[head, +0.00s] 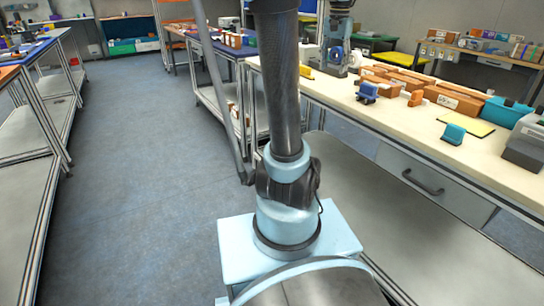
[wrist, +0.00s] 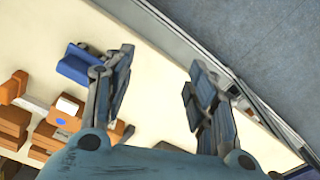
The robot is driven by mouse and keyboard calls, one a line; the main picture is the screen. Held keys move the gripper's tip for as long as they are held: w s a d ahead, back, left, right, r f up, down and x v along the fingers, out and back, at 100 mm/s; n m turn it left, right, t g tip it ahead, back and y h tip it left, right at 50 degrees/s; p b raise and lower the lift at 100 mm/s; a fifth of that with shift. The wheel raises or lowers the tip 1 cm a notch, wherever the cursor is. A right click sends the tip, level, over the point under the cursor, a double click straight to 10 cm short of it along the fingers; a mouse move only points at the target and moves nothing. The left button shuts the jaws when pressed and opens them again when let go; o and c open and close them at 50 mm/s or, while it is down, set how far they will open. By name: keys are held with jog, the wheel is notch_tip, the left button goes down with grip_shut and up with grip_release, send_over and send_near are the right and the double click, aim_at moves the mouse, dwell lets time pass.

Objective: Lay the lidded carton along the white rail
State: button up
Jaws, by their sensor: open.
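Several brown cartons lie in a cluster on the pale worktable, including a labelled one (head: 458,100) and another (head: 405,82). In the wrist view brown cartons (wrist: 14,120) show at the lower left, partly cut off. I cannot tell which is the lidded carton. I cannot make out the white rail for certain. My gripper (head: 336,70) hangs over the table's far part, left of the cartons. In the wrist view my gripper (wrist: 158,82) is open with nothing between its fingers. Its left finger overlaps the view of a blue object (wrist: 75,66).
The blue object (head: 367,92) and an orange one (head: 415,98) stand near the cartons. A yellow mat (head: 467,123), a teal block (head: 453,134), a teal bin (head: 504,112) and a grey device (head: 526,142) are nearer right. Open floor (head: 140,200) lies left.

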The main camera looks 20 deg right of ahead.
jog(key=s+a+f+n+t, duration=0.1)
jog(key=s+a+f+n, duration=0.25)
jog(key=a+f, duration=0.45)
jog(key=s+a+f+n, duration=0.2)
jog(key=s+a+f, duration=0.15)
jog(key=a, duration=0.75)
jog(key=s+a+f+n, duration=0.2)
jog(key=s+a+f, duration=0.2)
jog(key=f, duration=0.2)
jog(key=s+a+f+n, duration=0.2)
jog(key=s+a+f, duration=0.2)
jog(key=f, duration=0.3)
jog(key=shift+s+n+t, duration=0.35)
jog(key=shift+s+t, duration=0.05)
jog(key=shift+s, duration=0.4)
